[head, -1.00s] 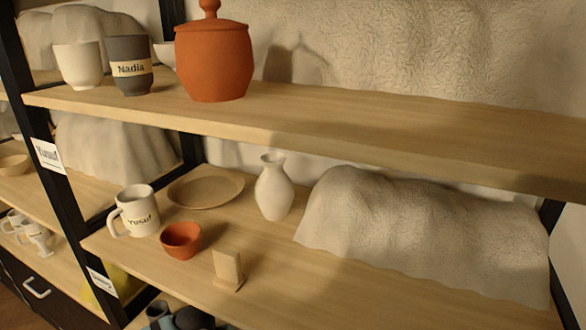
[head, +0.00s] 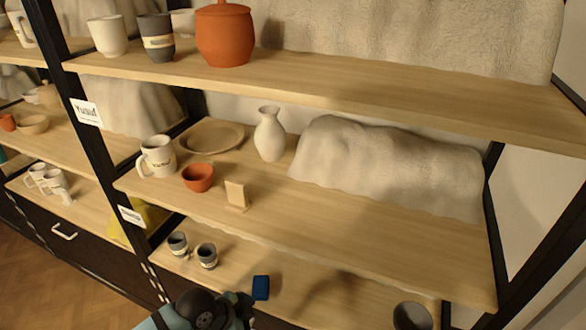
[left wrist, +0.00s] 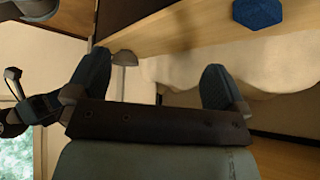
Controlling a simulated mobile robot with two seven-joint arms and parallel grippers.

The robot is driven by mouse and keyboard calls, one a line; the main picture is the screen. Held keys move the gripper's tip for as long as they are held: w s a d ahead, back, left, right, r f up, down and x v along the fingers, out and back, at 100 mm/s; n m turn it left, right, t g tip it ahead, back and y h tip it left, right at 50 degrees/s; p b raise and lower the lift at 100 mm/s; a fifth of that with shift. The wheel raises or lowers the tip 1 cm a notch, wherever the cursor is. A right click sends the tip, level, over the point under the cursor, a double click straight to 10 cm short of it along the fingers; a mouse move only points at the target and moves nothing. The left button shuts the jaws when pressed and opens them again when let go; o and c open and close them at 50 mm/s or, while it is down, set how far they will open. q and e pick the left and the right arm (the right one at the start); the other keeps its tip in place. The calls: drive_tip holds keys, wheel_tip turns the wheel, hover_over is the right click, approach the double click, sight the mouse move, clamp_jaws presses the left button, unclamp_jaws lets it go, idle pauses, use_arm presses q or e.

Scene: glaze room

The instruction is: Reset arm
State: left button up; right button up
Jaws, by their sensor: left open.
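My left gripper (left wrist: 152,75) shows in the left wrist view with its two dark blue-grey fingers spread wide apart. Nothing is between the fingers. Part of my arm (head: 207,310) shows at the bottom of the head view, in front of the lower shelf; its fingers cannot be made out there. My right gripper is in neither view. A blue piece (left wrist: 258,12) lies on a wooden surface at the top of the left wrist view, apart from the fingers. A small blue block (head: 261,288) also shows on the lower shelf in the head view.
The middle shelf (head: 330,222) holds a white mug (head: 157,157), red bowl (head: 198,178), plate (head: 212,137), vase (head: 269,135) and draped cloth (head: 390,165). Two grey cups (head: 207,256) and a dark pot (head: 411,316) stand lower. An orange lidded jar (head: 224,35) is on top.

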use_arm(q)
drive_tip(key=s+a+r+n+t+p, duration=0.2)
drive_tip(key=s+r+n+t+p, duration=0.4)
drive_tip(key=r+p, duration=0.55)
drive_tip(key=s+a+r+n+t+y+p, duration=0.2)
drive_tip(key=s+a+r+n+y+p, duration=0.1)
drive_tip(key=s+a+r+n+p, duration=0.2)
drive_tip(key=s+a+p, duration=0.2)
drive_tip(key=a+p, duration=0.1)
drive_tip(key=shift+s+n+p, duration=0.2)
drive_tip(key=shift+n+p, duration=0.1)
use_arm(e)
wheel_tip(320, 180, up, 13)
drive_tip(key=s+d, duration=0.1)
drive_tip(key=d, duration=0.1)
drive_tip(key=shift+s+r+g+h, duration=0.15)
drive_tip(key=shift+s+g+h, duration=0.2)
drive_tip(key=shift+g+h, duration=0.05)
